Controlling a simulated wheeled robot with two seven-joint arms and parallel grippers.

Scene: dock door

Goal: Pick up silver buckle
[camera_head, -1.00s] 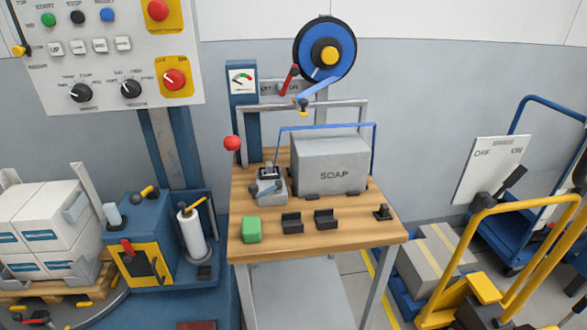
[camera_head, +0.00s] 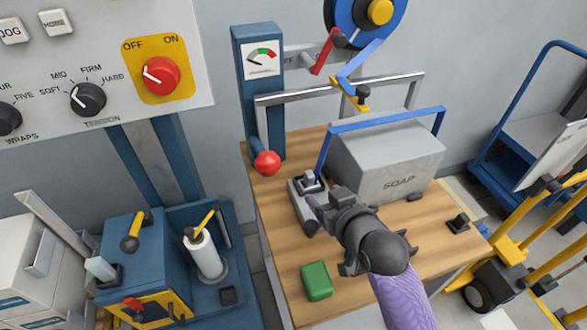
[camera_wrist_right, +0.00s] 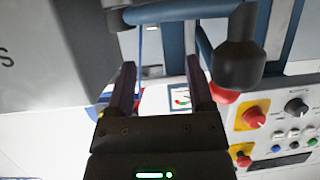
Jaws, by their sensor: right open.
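A small silver-grey piece, apparently the silver buckle (camera_head: 311,182), sits on the grey strapping tool (camera_head: 297,190) on the wooden table, left of the soap box. My right gripper (camera_head: 318,206) is close beside it on the near side, with its dark wrist and purple arm reaching in from below. In the right wrist view the two purple-dark fingers (camera_wrist_right: 160,88) stand apart with nothing between them. A pale piece lies beyond the fingertips there; I cannot tell if it is the buckle. The gripper hides part of the tool. My left gripper is not in view.
The grey soap box (camera_head: 385,165) stands right of the tool, with a blue strap (camera_head: 385,120) over it. A green block (camera_head: 316,281) lies at the table's front left. A red lever ball (camera_head: 267,163) is behind left. The yellow cart (camera_head: 540,240) is at right.

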